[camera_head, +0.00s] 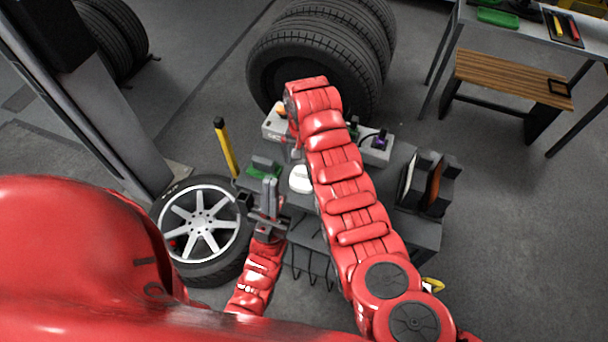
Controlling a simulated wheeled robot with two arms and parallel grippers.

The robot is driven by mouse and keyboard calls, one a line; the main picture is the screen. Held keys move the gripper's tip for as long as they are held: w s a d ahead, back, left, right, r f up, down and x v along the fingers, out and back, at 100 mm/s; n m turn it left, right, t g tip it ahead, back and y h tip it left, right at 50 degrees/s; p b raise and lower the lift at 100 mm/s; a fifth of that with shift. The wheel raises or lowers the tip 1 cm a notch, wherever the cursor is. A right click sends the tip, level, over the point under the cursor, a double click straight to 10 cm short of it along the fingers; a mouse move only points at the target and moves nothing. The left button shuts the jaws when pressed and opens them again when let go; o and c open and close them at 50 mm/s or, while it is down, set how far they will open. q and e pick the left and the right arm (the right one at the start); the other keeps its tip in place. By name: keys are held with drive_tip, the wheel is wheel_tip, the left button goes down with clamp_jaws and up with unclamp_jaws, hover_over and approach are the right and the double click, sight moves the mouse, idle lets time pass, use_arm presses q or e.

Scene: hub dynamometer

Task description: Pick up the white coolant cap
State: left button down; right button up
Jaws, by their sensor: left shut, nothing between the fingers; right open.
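A white round object (301,179), which looks like the coolant cap, sits on the grey cart top, partly covered at its right by my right arm. My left gripper (269,188) is shut and empty, just left of the white object and apart from it. My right arm reaches over the cart and bends down at its far end. Its gripper (294,154) is open, just beyond the white object; its fingers are small and partly hidden, so contact cannot be told.
The cart (425,233) also holds a green item (263,167), a pale box (274,126), a grey box with a purple part (378,147) and a dark holder (431,185). A wheel (203,228) and yellow post (226,148) stand left, large tires (330,60) behind, a wooden-topped bench (510,80) right.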

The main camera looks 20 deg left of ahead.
sight(304, 171)
wheel_tip(304, 171, down, 3)
drive_tip(key=shift+d+r+p, duration=0.1)
drive_tip(key=shift+r+p, duration=0.1)
drive_tip(key=shift+p, duration=0.65)
drive_tip(key=shift+f, duration=1.1)
drive_tip(key=c, duration=1.4)
drive_tip(key=shift+o, duration=0.2)
drive_tip(key=shift+w+r, duration=0.1)
drive_tip(key=shift+r, duration=0.05)
